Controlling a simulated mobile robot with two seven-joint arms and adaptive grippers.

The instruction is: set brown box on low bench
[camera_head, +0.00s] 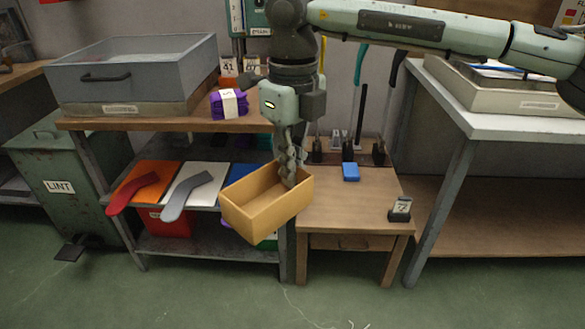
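The brown box (268,209) is an open, empty, tan box in the middle of the head view. It is held in the air, slightly tilted, in front of the left edge of the low bench. The low bench (340,205) is a small wooden table right of the box. My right gripper (289,172) reaches down from above and appears closed on the box's back right wall; its fingertips are partly hidden by the box. My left gripper is not in view.
On the low bench are a blue block (351,172), a small numbered stand (400,208) and several dark-based upright tools at the back. The bench's front middle is clear. A shelf (205,249) with sock boards stands left; a higher table (500,125) stands right.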

